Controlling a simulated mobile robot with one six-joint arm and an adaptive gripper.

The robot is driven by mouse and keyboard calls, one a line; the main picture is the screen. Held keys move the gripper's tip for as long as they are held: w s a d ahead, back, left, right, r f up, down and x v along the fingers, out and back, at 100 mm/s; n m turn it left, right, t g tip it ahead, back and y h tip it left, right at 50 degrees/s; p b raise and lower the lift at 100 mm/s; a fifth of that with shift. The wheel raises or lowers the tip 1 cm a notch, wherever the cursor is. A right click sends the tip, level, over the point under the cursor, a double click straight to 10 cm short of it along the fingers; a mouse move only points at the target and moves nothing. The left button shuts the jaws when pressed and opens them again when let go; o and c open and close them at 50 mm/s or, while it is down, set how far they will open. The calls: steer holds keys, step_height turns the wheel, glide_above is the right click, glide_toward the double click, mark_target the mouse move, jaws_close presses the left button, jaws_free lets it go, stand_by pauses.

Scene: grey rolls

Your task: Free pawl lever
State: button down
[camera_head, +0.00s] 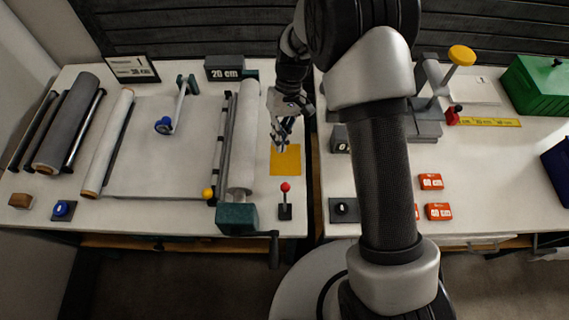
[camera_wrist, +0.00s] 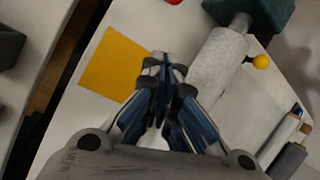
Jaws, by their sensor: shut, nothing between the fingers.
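Two knobbed levers are near the roller on the left table, and I cannot tell which is the pawl lever. A red-knobbed lever (camera_head: 285,201) stands on a small black base near the front edge; only a sliver of its red knob shows at the top of the wrist view. A yellow ball knob (camera_head: 207,193) is left of the green end housing (camera_head: 237,218); the ball also shows in the wrist view (camera_wrist: 261,61). My gripper (camera_head: 282,147) is shut and empty above the yellow square (camera_head: 286,168), apart from both levers; its blue fingers meet in the wrist view (camera_wrist: 165,68).
The pale roll (camera_head: 243,140) is just left of my gripper, with a black crank handle (camera_head: 274,250) at its front. A blue-knobbed arm (camera_head: 178,103) stands on the grey sheet. A gap separates the two tables. Orange blocks (camera_head: 431,181) lie on the right table.

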mark_target(285, 198)
steer(key=shift+s, duration=0.1)
steer(key=b+x, duration=0.3)
steer(key=x, duration=0.7)
steer(key=shift+s+d+r+b, duration=0.15)
steer(key=shift+s+d+r, duration=0.15)
steer(key=shift+s+r, duration=0.2)
steer(key=shift+s+d+r+b, duration=0.15)
steer(key=shift+s+d+r, duration=0.2)
steer(key=shift+s, duration=0.25)
steer(key=shift+s+d+r, duration=0.1)
steer(key=shift+s+r, duration=0.2)
